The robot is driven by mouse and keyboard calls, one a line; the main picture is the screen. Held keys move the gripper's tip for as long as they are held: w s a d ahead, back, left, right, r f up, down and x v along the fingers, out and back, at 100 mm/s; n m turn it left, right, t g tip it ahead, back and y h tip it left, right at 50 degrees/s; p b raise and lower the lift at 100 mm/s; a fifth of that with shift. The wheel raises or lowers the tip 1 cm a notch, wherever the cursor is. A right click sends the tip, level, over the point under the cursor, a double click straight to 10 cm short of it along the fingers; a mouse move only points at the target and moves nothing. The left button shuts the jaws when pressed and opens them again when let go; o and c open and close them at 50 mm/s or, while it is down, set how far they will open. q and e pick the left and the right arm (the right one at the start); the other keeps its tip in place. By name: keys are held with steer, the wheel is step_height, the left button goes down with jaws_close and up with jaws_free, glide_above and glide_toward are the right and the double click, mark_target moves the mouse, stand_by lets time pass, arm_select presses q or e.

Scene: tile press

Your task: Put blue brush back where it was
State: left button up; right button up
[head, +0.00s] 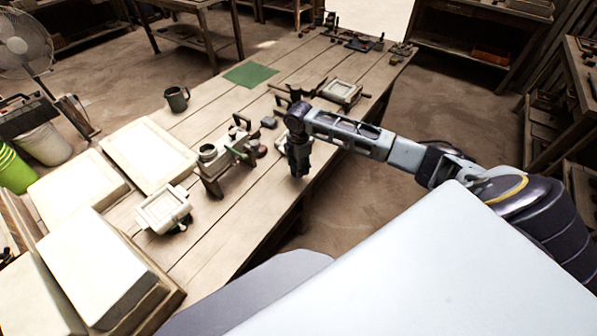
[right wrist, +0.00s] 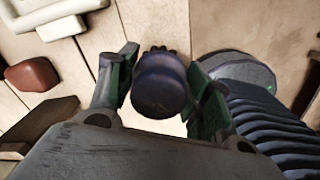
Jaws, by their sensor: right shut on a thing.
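My right gripper (head: 298,165) points down over the front edge of the wooden table, to the right of the tile press. In the right wrist view, its green-padded fingers (right wrist: 163,78) are shut on a dark blue, rounded thing, which looks like the blue brush (right wrist: 160,90). Dark bristle-like tips show at its far end. In the head view the brush is hard to tell from the dark gripper. The tile press (head: 225,160) stands mid-table. My left gripper is not in view.
A green mat (head: 250,75) and a dark mug (head: 177,98) lie farther back. White slabs (head: 150,155) fill the left end. A pale tile frame (head: 342,93) sits behind my gripper. A reddish block (right wrist: 32,74) shows in the right wrist view. The front table strip is mostly clear.

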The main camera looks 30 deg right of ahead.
steer(key=shift+f, duration=1.65)
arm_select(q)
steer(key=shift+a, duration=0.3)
arm_select(e)
steer(key=shift+f, duration=0.2)
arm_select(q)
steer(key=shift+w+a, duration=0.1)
arm_select(e)
steer(key=shift+f, duration=0.1)
